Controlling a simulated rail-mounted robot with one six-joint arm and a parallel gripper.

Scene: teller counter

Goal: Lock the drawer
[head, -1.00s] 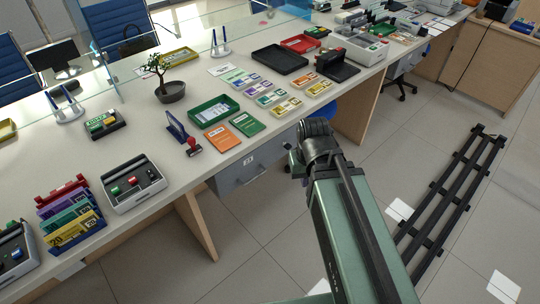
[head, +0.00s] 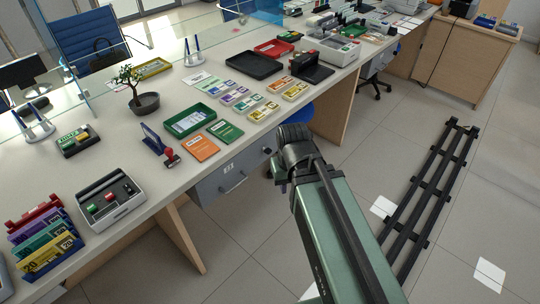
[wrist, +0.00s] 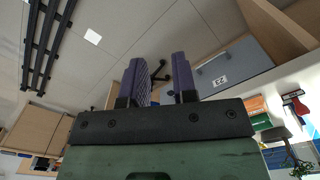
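The grey drawer (head: 220,184) sits under the counter's front edge, with a pale label and a bar handle. Its front looks shut. A small dark spot shows near its right end; I cannot tell if it is a lock or key. In the wrist view the drawer front (wrist: 235,62) is at the right, beyond my fingers, with its label visible. My gripper (wrist: 159,82) is open, its two purple-grey fingers apart with nothing between them. It is not touching the drawer. In the head view my arm hides most of the gripper, just right of the drawer.
A wooden support panel (head: 336,105) stands right of the drawer.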

